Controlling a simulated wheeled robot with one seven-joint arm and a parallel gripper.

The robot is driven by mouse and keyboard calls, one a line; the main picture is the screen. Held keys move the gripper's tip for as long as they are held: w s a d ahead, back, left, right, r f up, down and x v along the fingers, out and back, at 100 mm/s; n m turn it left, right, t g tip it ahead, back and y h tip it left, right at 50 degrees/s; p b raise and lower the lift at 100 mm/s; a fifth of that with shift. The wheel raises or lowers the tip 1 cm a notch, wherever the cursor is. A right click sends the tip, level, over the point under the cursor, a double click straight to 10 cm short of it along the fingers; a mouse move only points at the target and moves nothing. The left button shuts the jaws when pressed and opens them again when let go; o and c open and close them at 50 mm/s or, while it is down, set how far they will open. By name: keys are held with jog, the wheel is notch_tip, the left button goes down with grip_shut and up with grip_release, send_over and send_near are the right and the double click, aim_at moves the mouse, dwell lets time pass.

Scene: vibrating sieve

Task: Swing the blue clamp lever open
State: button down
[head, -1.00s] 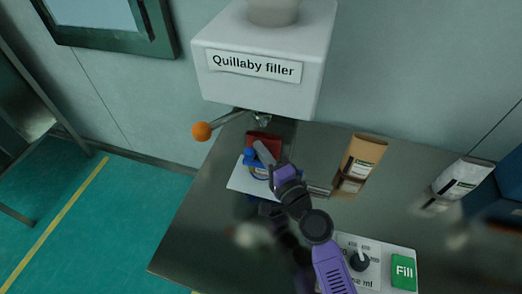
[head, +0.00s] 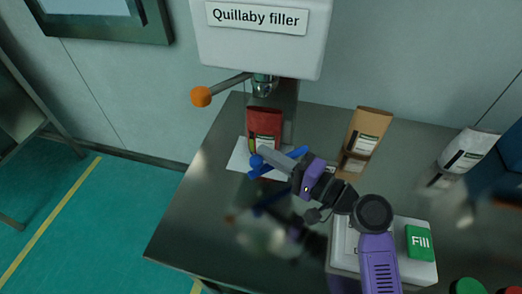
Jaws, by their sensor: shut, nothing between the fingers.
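The blue clamp lever (head: 298,153) shows as blue parts on both sides of my gripper, in front of a red pouch (head: 264,121) beneath the filler. A round blue end (head: 256,161) lies at the left, by my fingertips. My gripper (head: 264,154) is shut and empty, reaching in from the lower right and lying across the blue parts. It hides the middle of them. I cannot tell whether the fingers touch the lever.
The Quillaby filler (head: 260,50) hangs above, with an orange-knobbed handle (head: 201,97) at left. A white sheet (head: 240,156) lies under the clamp. The steel table (head: 200,225) is clear at front left.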

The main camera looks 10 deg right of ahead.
jog(key=s+d+n+g+y, duration=0.1)
jog(key=s+d, duration=0.3)
jog(key=s, duration=0.1)
jog(key=shift+s+d+n+g+y+b, duration=0.15)
jog(key=shift+s+n+g+y+b, duration=0.2)
jog(key=shift+n+g+y+b, duration=0.1)
dwell(0.8)
dwell(0.3)
jog(key=b+v, duration=0.1)
jog(key=v, duration=0.6)
jog(key=shift+s+d, duration=0.25)
jog(key=shift+d, duration=0.05)
